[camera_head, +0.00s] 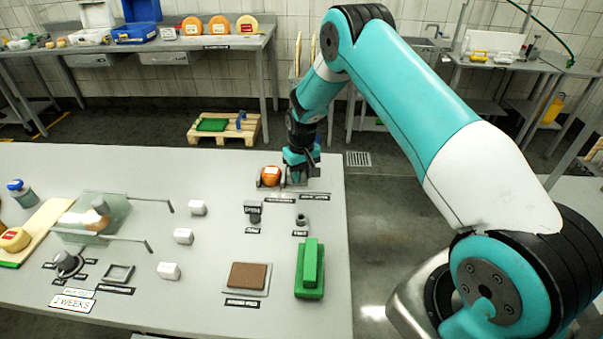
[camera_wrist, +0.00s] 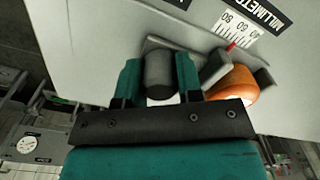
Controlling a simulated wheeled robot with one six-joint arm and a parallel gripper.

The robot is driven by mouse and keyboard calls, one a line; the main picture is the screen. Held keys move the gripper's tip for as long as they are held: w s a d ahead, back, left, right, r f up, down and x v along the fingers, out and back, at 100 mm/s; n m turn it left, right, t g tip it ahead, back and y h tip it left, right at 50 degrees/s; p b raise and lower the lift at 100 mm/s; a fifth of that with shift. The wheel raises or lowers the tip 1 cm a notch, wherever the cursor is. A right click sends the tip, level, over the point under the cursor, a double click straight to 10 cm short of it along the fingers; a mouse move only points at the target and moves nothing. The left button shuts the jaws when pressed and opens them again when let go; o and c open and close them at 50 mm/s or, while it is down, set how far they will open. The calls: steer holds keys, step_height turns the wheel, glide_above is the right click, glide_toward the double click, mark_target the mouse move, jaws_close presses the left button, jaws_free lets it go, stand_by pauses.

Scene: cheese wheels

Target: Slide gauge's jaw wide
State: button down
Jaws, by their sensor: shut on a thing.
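The gauge (camera_head: 259,184) lies near the far right edge of the table, with an orange cheese wheel (camera_head: 270,176) at it. My gripper (camera_head: 299,166) is low over the gauge's right part. In the wrist view my gripper (camera_wrist: 159,72) is shut on the dark grey round knob (camera_wrist: 159,76) of the gauge's jaw, one teal finger on each side. The jaw's grey plate (camera_wrist: 217,67) is close beside the orange wheel (camera_wrist: 232,86); I cannot tell if they touch. A red pointer (camera_wrist: 231,45) is by the 60 to 80 part of the millimetre scale (camera_wrist: 238,24).
Nearer on the table (camera_head: 210,270) are a brown block (camera_head: 248,276), a green block (camera_head: 310,268), small grey weights (camera_head: 254,215) and white blocks (camera_head: 183,236). The table's right edge is close to the gauge.

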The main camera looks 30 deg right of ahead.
mark_target(312, 182)
steer(key=shift+s+d, duration=0.8)
steer(key=shift+d, duration=0.35)
steer(key=c, duration=0.8)
jaws_free()
steer(key=shift+d, duration=0.15)
steer(key=shift+r+b, duration=0.3)
step_height(312, 182, up, 17)
steer(key=b, duration=0.3)
steer(key=shift+f, duration=0.1)
